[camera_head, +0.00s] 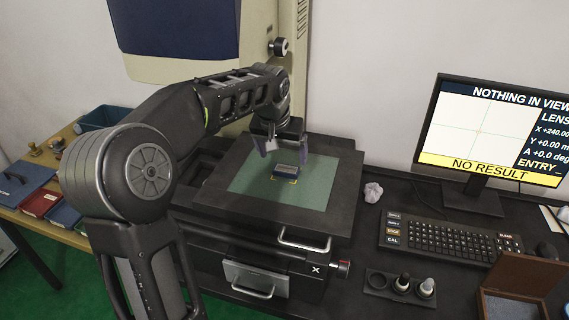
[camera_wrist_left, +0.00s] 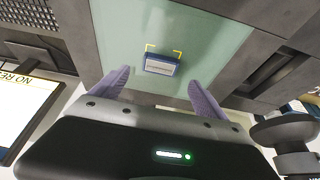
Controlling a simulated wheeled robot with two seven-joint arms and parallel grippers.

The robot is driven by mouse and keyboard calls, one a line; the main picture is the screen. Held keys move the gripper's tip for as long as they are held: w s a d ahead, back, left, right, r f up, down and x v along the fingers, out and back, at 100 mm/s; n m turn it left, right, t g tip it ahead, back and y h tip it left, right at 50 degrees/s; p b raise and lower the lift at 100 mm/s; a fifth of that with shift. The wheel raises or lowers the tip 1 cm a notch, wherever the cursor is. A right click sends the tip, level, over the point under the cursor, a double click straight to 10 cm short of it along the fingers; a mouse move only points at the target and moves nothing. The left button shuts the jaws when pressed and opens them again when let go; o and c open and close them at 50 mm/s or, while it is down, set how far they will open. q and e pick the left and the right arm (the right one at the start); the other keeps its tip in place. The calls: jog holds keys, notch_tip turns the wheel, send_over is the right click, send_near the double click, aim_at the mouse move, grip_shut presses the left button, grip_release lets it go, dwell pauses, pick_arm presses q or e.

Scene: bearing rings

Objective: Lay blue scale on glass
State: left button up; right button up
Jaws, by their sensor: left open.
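The blue scale (camera_head: 285,172) is a small blue block with a pale top face. It rests on the green glass (camera_head: 315,193) of the stage, beside yellow corner marks. In the left wrist view the blue scale (camera_wrist_left: 161,65) lies on the pale green glass (camera_wrist_left: 215,40), with the yellow marks along its far side. My left gripper (camera_head: 284,150) is open above the glass, its purple fingers apart. In the left wrist view the fingers of my left gripper (camera_wrist_left: 157,92) are spread to either side of the scale, short of it and not touching it. My right gripper is not in view.
A monitor (camera_head: 480,130) reading "NO RESULT" and a keyboard (camera_head: 440,236) stand right of the stage. Coloured cases (camera_head: 40,202) lie on the left table.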

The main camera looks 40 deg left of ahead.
pick_arm(q)
jog(key=v, duration=0.5)
jog(key=shift+s+r, duration=0.1)
jog(key=shift+r, duration=0.15)
dwell(0.6)
